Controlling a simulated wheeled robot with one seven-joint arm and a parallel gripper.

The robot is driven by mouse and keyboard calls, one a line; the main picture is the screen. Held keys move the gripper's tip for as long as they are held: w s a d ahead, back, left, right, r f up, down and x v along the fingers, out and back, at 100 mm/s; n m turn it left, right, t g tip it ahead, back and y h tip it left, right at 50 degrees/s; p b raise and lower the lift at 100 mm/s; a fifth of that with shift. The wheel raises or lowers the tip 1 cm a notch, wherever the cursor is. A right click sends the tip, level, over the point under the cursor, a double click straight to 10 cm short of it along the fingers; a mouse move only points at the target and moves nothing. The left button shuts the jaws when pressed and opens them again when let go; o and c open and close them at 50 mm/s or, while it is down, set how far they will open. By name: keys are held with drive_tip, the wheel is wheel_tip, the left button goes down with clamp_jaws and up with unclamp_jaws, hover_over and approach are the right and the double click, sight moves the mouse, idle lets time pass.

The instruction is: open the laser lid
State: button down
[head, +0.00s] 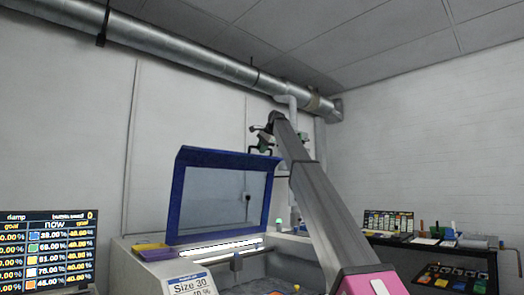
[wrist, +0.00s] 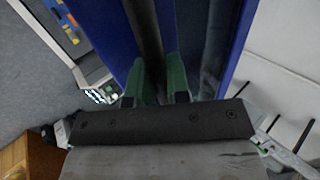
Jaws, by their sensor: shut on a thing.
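The laser lid (head: 177,203) is a blue-framed clear panel. In the head view it stands raised, nearly upright, above the pale laser machine (head: 150,275). My gripper (head: 262,142) is at the lid's upper right edge. In the wrist view the blue lid frame (wrist: 188,35) fills the upper middle, and my gripper's green fingers (wrist: 158,82) are on either side of a dark bar-like handle (wrist: 147,28), shut on it. The exact contact at the fingertips is partly hidden by the fingers and the gripper's body.
A lit bar (head: 215,249) crosses the machine's opening below the lid. A yellow tray (head: 152,252) sits on its left rim. A screen (head: 50,250) stands at the left, and a dark shelf with small items (head: 430,243) at the right. A metal duct (head: 190,55) runs high above.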

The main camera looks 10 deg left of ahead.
drive_tip(key=c, duration=1.1)
unclamp_jaws()
drive_tip(key=v, duration=1)
drive_tip(key=shift+s+d+r, duration=0.15)
drive_tip(key=shift+r, duration=0.2)
